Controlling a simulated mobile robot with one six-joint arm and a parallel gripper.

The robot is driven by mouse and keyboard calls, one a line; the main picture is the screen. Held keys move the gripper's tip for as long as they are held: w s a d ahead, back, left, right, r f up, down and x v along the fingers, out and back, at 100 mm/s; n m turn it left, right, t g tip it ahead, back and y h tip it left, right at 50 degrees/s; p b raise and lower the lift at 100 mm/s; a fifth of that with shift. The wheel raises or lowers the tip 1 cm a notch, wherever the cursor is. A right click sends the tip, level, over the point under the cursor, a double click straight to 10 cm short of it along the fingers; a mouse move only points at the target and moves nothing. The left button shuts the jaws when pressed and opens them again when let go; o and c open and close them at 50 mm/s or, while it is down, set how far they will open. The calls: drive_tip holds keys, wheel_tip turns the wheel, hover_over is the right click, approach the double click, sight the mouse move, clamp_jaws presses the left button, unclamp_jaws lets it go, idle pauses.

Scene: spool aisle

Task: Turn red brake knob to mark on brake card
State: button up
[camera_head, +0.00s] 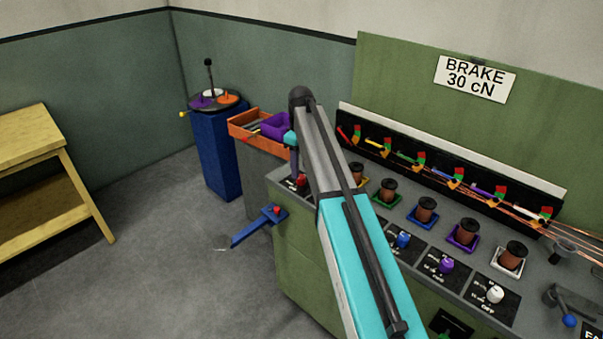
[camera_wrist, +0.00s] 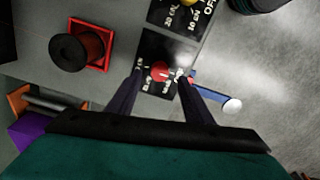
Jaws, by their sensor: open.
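The red brake knob (camera_wrist: 160,72) sits on a black dial plate (camera_wrist: 165,50) with white marks around it. Some marks are small and partly hidden by my fingers, and I cannot read where the knob points. My gripper (camera_wrist: 160,77) is open, with one fingertip on either side of the red knob; contact is not clear. In the head view the red knob (camera_head: 300,181) shows at the bench's far left corner, partly behind my arm. The white brake card (camera_head: 475,79) on the green back panel reads "BRAKE 30 cN".
A yellow knob (camera_wrist: 188,2) is beside the red one; blue (camera_head: 403,240), purple (camera_head: 446,265) and white knobs (camera_head: 495,294) follow. A spool in a red tray (camera_wrist: 105,50) stands close by. A blue lever (camera_head: 258,226) juts from the bench. An orange bin (camera_head: 257,139) stands behind.

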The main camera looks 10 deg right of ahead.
sight(301, 177)
drive_tip(key=shift+f+p, duration=0.3)
drive_tip(key=shift+f, duration=1.75)
drive_tip(key=c, duration=1.1)
